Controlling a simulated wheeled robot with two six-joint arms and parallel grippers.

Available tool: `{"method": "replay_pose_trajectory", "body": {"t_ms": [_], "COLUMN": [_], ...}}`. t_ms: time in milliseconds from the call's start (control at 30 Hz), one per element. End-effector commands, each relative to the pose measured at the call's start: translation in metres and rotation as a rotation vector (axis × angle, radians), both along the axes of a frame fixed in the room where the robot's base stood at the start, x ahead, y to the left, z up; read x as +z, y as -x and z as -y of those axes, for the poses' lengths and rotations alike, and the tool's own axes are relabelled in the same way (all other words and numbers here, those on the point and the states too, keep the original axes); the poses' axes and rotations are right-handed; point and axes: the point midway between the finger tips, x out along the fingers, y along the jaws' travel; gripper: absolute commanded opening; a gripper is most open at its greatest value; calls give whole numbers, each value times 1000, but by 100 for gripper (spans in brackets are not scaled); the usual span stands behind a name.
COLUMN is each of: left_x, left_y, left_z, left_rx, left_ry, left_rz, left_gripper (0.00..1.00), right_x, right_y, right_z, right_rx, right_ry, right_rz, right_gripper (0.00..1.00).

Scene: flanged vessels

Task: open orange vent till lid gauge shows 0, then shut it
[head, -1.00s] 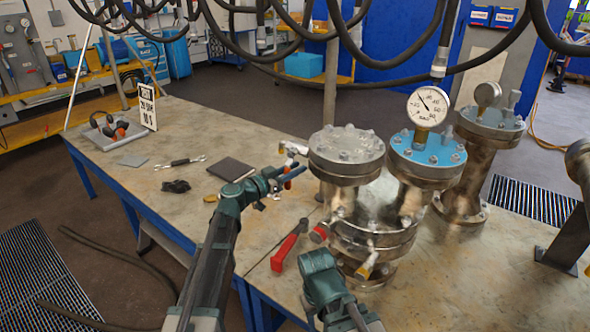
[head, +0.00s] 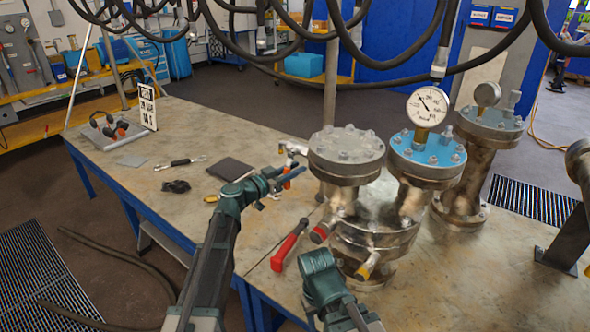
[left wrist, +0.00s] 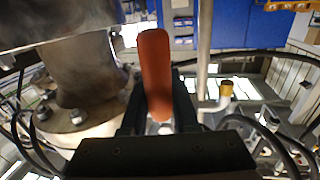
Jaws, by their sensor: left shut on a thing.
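My left gripper (head: 284,178) is beside the front left vessel. In the left wrist view its jaws are shut on an upright orange handle (left wrist: 155,75), which looks like the orange vent's lever. In the head view only a small orange bit shows at the fingers. The round white lid gauge (head: 427,106) stands on the blue-lidded vessel (head: 428,155); its needle points to the upper left, off a clear zero, and the figures are too small to read. A grey-lidded vessel (head: 346,157) stands left of it.
A red valve handle (head: 319,233) and a yellow one (head: 364,271) stick out low on the front vessel. A red-handled tool (head: 289,245) lies on the bench. A third vessel with a turned-away gauge (head: 487,94) stands behind right. Hoses hang overhead.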

Motion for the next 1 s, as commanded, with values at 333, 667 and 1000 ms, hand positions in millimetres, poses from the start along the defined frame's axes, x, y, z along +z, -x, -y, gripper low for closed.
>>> {"method": "replay_pose_trajectory", "body": {"t_ms": [333, 667, 1000], "left_x": [2, 5, 7], "left_y": [-8, -15, -18], "left_z": [-10, -20, -25], "left_rx": [0, 1, 1], "left_ry": [-173, -360, -466], "left_rz": [124, 260, 337], "left_gripper": [0, 0, 0], "right_x": [12, 24, 30], "right_y": [0, 0, 0], "right_z": [0, 0, 0], "right_rx": [0, 0, 0], "right_ry": [0, 0, 0], "right_rz": [0, 0, 0], "right_gripper": [50, 50, 50]}}
